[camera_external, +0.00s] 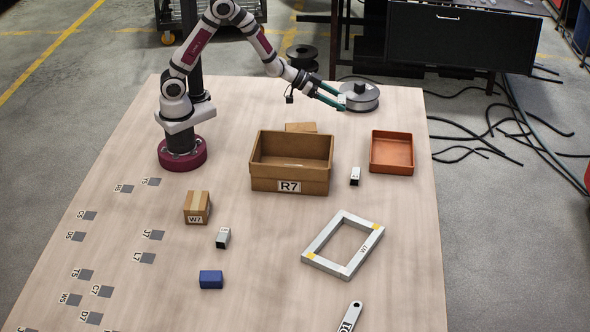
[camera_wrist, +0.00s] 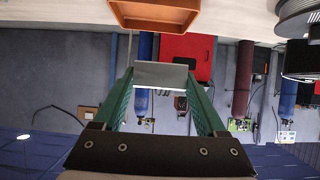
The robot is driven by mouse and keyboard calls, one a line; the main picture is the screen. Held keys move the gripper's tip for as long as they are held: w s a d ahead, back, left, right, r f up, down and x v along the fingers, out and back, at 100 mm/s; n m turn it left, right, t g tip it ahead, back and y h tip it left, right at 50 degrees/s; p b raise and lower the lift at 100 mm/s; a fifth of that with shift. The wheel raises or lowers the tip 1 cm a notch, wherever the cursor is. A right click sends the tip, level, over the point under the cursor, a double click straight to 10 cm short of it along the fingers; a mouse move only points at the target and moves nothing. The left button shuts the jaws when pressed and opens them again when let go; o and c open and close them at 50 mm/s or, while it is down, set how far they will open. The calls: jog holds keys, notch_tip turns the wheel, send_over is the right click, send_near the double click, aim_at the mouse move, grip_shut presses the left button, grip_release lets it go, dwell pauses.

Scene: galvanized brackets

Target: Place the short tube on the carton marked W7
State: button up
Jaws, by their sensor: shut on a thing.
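My gripper (camera_external: 334,99) is raised over the far side of the table, its green fingers shut on a small light-grey piece (camera_external: 341,102), probably the short tube. In the wrist view the piece (camera_wrist: 160,75) spans crosswise between the fingertips (camera_wrist: 161,82); its ends and any marking are hidden or too small to tell. The small brown carton marked W7 (camera_external: 196,207) sits closed on the table at left of centre, well apart from my gripper.
An open cardboard box marked R7 (camera_external: 290,186) stands mid-table with another carton (camera_external: 301,127) behind it. An orange tray (camera_external: 392,152), a grey frame also marked W7 (camera_external: 322,264), a blue block (camera_external: 211,280), a wrench-like part (camera_external: 350,317) and a round metal spool (camera_external: 360,100) lie around.

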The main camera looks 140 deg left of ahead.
jog(key=shift+w+d+r, duration=0.2)
jog(key=shift+w+r, duration=0.05)
jog(key=shift+r, duration=0.3)
jog(key=shift+w+d+r, duration=0.2)
jog(key=shift+r, duration=0.35)
jog(key=w+d+m+t+h, duration=0.3)
jog(key=w+d+m+h, duration=0.5)
jog(key=d, duration=0.6)
jog(key=m+g+h, duration=1.2)
jog(key=m+h, duration=0.1)
jog(key=m, duration=0.6)
send_over(198, 205)
notch_tip(198, 205, down, 6)
jog(key=shift+f, duration=0.1)
notch_tip(198, 205, down, 7)
